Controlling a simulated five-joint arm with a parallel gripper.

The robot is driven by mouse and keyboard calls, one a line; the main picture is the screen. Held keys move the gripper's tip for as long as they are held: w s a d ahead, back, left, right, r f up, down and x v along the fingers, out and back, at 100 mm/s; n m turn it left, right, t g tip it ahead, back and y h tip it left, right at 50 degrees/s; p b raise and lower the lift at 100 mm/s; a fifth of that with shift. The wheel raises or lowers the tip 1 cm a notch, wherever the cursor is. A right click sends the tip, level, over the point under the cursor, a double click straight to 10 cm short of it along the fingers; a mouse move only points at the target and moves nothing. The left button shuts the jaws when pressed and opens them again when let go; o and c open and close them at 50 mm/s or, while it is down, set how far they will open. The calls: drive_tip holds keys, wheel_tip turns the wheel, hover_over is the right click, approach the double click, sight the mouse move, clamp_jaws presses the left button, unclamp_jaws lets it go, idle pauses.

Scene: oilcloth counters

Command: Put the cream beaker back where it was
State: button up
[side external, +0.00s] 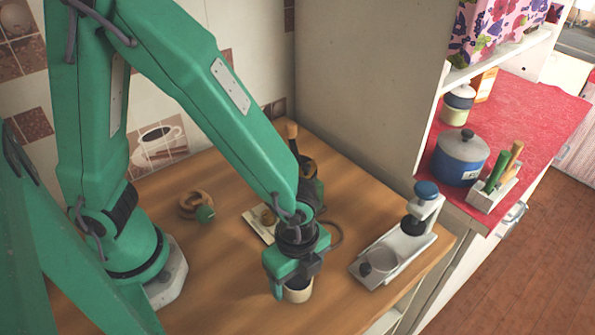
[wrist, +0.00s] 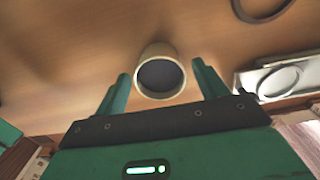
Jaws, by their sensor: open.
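The cream beaker (side external: 299,292) stands on the wooden counter near its front edge, directly below my gripper (side external: 291,284), which partly hides it. In the wrist view the cream beaker (wrist: 161,52) shows its round pale rim and dark inside. It lies between the two green fingertips of my gripper (wrist: 161,73), with a visible gap on each side. My gripper is open and points down at the beaker. Whether the fingers reach down past the rim is hard to tell.
A white stand with a blue knob (side external: 426,190) is to the right. Wooden rings (side external: 192,203) with a green piece lie left of my forearm. A pale board (side external: 257,226) is behind the gripper. A blue pot (side external: 461,155) stands on the red side counter.

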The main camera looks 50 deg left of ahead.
sight(297, 288)
wheel_tip(297, 288, up, 11)
idle(0.7)
drive_tip(key=shift+r, duration=0.15)
idle(0.3)
drive_tip(key=a+r+n+t, duration=0.2)
drive_tip(key=a+r+n, duration=0.3)
drive_tip(key=a+n, duration=0.4)
drive_tip(key=a+r+n+t, duration=0.3)
drive_tip(key=a+r+n, duration=0.3)
drive_tip(key=a+n, duration=0.3)
drive_tip(key=shift+s+a+t, duration=0.15)
drive_tip(key=shift+a+t, duration=0.15)
drive_tip(key=shift+a, duration=1.2)
